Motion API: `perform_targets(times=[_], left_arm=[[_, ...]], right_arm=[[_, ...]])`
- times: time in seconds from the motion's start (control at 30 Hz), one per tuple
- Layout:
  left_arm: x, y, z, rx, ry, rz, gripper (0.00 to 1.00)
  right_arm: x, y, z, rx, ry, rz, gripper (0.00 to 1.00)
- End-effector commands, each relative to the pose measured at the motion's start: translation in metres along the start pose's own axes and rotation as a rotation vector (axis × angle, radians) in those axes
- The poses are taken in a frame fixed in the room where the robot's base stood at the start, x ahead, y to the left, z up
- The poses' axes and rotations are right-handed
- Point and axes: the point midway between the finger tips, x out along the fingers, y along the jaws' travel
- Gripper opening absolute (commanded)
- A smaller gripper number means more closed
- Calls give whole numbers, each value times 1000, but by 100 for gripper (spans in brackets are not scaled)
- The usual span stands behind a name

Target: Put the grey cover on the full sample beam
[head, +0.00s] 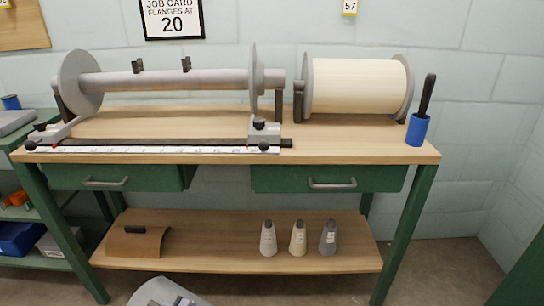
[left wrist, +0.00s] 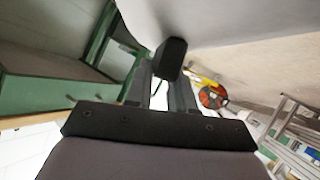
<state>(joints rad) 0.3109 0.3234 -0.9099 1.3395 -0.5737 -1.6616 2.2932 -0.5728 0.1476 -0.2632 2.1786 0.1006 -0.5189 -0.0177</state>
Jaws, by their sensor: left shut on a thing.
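The full sample beam (head: 358,86), wound with cream yarn between grey flanges, lies across the right of the bench top, with no cover on it. In the left wrist view my left gripper (left wrist: 162,82) is shut on a black handle (left wrist: 171,57). A smooth grey surface (left wrist: 235,18), which looks like the grey cover, spreads beyond the handle; most of it is cut off. I cannot make out my left gripper in the head view. My right gripper is in neither view.
A bare beam (head: 170,81) lies left of the full one above a ruled rail (head: 150,149). A blue holder (head: 417,130) stands at the bench's right end. A brown cover (head: 137,242) and three cones (head: 298,238) are on the lower shelf. A grey rounded shape (head: 150,292) shows below.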

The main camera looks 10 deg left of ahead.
Motion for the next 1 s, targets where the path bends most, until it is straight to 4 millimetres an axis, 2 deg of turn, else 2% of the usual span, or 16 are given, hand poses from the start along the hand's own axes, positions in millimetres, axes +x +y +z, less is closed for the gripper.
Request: perform_targets(times=[0.03,0.17,0.37,0.6,0.8,1.0], left_arm=[[-18,11,-17,23,-20,46,0],[-50,32,-42,92,-65,165,0],[-100,66,-89,198,-138,354,0],[-163,105,-161,318,-221,573,0],[-216,132,-230,409,-282,732,0],[-256,148,-283,474,-324,839,0]], right_arm=[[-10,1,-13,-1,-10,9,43],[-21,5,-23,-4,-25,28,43],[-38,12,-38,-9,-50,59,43],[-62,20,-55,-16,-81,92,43],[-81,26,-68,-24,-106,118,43],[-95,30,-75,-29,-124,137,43]])
